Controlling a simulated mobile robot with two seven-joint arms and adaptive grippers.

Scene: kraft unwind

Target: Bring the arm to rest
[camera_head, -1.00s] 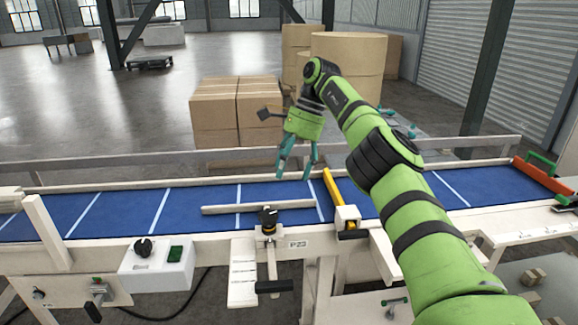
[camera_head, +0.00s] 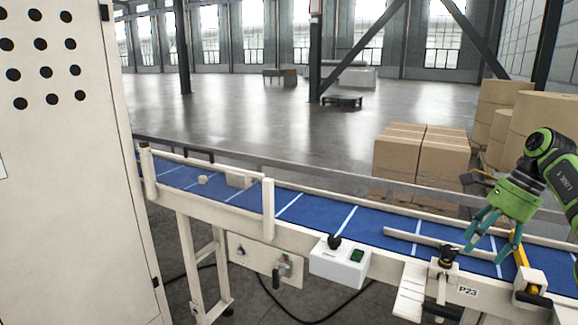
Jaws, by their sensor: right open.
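My right gripper (camera_head: 490,237) is at the right of the head view, at the end of my green arm. Its teal fingers point down and are spread open with nothing between them. It hangs over the blue conveyor belt (camera_head: 345,219), near a pale guide bar (camera_head: 440,243) and a yellow bar (camera_head: 518,247). I cannot tell how far above the belt the fingertips are. Most of my right arm is cut off by the right edge. My left gripper is not in view.
A tall white cabinet (camera_head: 75,200) stands close at the left. A white control box (camera_head: 340,262) with a black knob and green button is on the conveyor's front. Small pale blocks (camera_head: 238,179) lie on the belt's left part. Stacked cartons (camera_head: 418,155) and large rolls stand behind.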

